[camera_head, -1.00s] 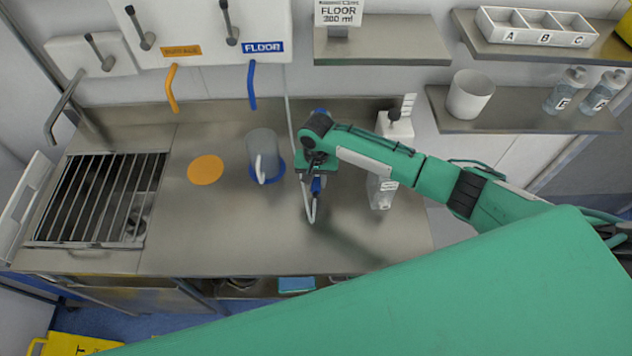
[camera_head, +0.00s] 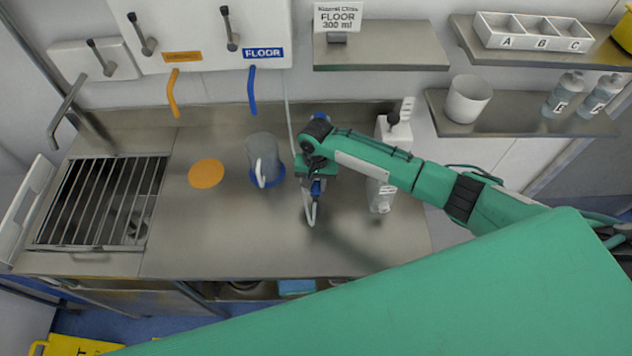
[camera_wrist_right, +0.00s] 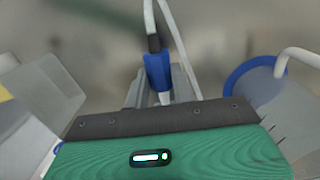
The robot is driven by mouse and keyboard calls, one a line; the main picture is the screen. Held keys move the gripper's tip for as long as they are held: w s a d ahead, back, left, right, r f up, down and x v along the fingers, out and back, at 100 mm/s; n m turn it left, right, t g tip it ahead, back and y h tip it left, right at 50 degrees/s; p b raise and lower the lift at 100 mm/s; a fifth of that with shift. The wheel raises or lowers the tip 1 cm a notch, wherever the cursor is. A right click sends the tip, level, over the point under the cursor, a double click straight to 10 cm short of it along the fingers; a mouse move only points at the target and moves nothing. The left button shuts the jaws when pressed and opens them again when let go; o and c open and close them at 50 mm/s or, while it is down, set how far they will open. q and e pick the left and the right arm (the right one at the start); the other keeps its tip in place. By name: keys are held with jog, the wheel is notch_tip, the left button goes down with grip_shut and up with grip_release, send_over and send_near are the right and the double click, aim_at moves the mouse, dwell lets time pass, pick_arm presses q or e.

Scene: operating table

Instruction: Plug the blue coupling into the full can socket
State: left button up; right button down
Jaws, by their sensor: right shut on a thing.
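The blue coupling (camera_head: 317,187) is between the fingers of my right gripper (camera_head: 316,178), low over the middle of the steel counter. In the right wrist view the coupling (camera_wrist_right: 158,72) sits between the fingers, with a pale hose looping up from its far end and a light tip toward the palm. The gripper is shut on it. A white can (camera_head: 381,197) with a dark knob stands just right of the gripper, partly hidden by my right forearm. I cannot make out its socket or fill level. My left gripper is not in view.
A clear jug (camera_head: 262,150) stands on a blue disc left of the gripper. An orange disc (camera_head: 206,174) and a grated sink (camera_head: 98,200) lie farther left. Orange (camera_head: 172,92) and blue (camera_head: 252,90) spouts hang above. The front of the counter is clear.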

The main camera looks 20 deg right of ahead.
jog(key=shift+p, duration=0.95)
dwell(0.8)
jog(key=shift+w+d+b, duration=0.15)
jog(key=shift+w+d, duration=0.15)
jog(key=shift+w, duration=0.45)
jog(key=shift+w+d+b, duration=0.15)
jog(key=shift+w+d, duration=0.15)
jog(key=shift+w, duration=0.4)
dwell(0.3)
jog(key=c, duration=1.1)
grip_release()
notch_tip(320, 180, up, 14)
jog(key=b, duration=0.4)
jog(key=shift+w+d, duration=0.15)
jog(key=shift+w, duration=0.2)
jog(key=shift+f, duration=0.15)
